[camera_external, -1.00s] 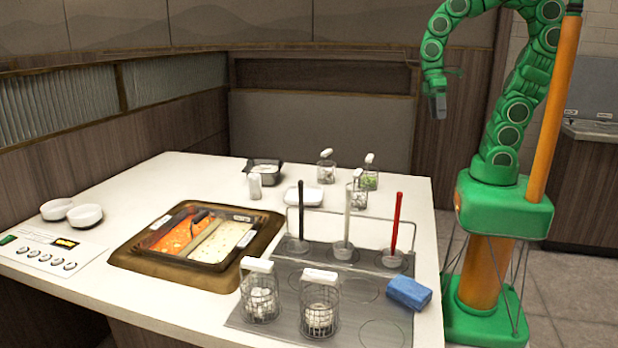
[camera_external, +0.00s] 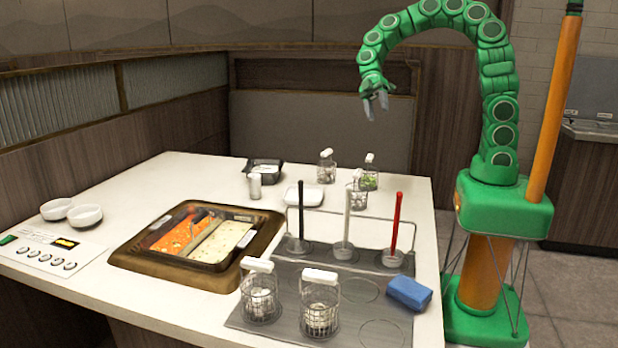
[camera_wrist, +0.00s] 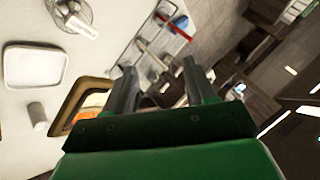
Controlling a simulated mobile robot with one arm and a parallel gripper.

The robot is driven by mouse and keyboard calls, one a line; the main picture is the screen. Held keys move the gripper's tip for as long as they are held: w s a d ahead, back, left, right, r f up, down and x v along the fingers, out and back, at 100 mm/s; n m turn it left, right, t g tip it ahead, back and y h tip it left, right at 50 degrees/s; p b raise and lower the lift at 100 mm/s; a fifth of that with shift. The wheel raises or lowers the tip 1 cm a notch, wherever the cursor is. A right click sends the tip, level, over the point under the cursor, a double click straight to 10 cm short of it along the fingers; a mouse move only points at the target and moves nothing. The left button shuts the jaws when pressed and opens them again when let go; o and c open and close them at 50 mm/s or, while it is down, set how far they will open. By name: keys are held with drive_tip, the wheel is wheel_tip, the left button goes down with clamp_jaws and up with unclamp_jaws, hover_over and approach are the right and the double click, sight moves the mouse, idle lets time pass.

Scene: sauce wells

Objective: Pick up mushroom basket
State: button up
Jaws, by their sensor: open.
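Several wire baskets with white handles stand on the counter, and I cannot tell which holds mushrooms. Two front baskets, one at the left (camera_external: 260,297) and one at the right (camera_external: 320,310), hold whitish pieces. At the back are a basket with pale contents (camera_external: 326,172), one with green contents (camera_external: 369,181) and another pale one (camera_external: 357,199). My gripper (camera_external: 377,108) is open and empty, high above the back right of the counter. In the wrist view my gripper (camera_wrist: 161,82) shows two spread fingers, and one basket (camera_wrist: 73,14) is at the top left.
A two-part soup pot (camera_external: 125,259) is sunk in the counter. A rack (camera_external: 340,216) holds black, white and red ladles. A blue sponge (camera_external: 409,292), a white tray (camera_external: 303,196), a dark container (camera_external: 263,172), a white shaker (camera_external: 255,186) and two bowls (camera_external: 85,216) stand around.

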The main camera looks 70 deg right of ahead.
drive_tip(key=w+d+f+n+y, duration=0.2)
drive_tip(key=w+d+f, duration=0.1)
drive_tip(key=w, duration=0.5)
drive_tip(key=n+t+y, duration=0.2)
drive_tip(key=t+y, duration=0.1)
drive_tip(key=t, duration=0.3)
approach(325, 155)
drive_tip(key=shift+w+a+f, duration=0.15)
drive_tip(key=shift+w+f, duration=0.5)
drive_tip(key=shift+f+x, duration=0.2)
drive_tip(key=shift+x, duration=3.7)
drive_tip(key=shift+s, duration=0.2)
clamp_jaws()
